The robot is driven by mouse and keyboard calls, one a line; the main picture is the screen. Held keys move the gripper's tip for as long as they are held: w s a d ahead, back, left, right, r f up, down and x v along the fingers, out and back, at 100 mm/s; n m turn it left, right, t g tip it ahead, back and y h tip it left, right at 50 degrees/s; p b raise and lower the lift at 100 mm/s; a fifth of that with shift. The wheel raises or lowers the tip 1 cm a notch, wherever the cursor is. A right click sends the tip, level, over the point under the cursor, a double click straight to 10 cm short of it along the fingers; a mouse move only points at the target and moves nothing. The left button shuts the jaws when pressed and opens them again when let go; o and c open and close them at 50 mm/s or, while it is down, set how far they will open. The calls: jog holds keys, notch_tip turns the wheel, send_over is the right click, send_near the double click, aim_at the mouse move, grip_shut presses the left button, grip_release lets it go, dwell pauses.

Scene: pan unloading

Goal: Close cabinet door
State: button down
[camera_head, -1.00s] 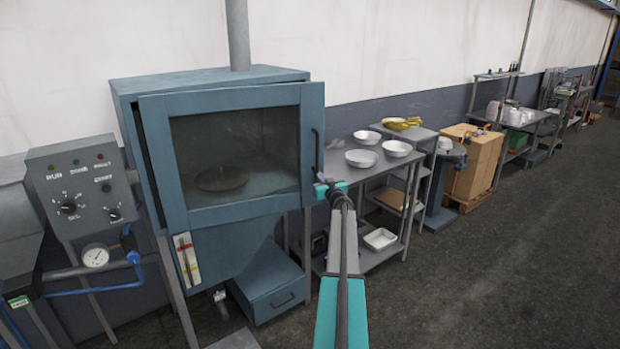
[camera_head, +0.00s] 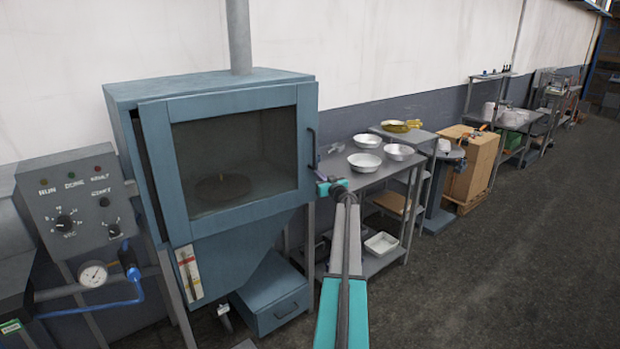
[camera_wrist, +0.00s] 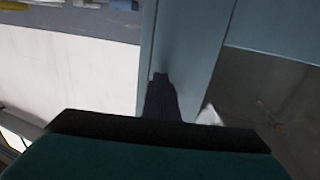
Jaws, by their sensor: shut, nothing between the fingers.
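The blue-grey cabinet (camera_head: 262,78) stands against the wall. Its glazed door (camera_head: 228,211) is almost flush with the front, with a gap still visible along the left side. A dark vertical handle (camera_head: 314,148) is on the door's right side. My gripper (camera_head: 318,178) is at the door's right edge, just below the handle. In the wrist view, my gripper's dark fingers (camera_wrist: 162,95) are together against or very near the blue-grey door frame (camera_wrist: 190,40). Whether they touch it is hard to tell. Through the glass, a round plate (camera_head: 222,187) shows inside.
A control panel (camera_head: 75,200) and a pressure gauge (camera_head: 93,273) with blue pipe are left of the cabinet. A metal table (camera_head: 345,176) with several bowls stands to the right. A wooden crate (camera_head: 468,165) is beyond it. The floor (camera_head: 480,280) at right is clear.

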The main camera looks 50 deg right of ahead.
jog(key=shift+r, duration=0.1)
jog(key=s+d+v, duration=0.1)
jog(key=d+v, duration=0.1)
jog(key=v, duration=1.1)
jog(key=shift+s+a+b, duration=0.2)
jog(key=shift+s+b, duration=0.2)
dwell(0.4)
jog(key=shift+w, duration=0.1)
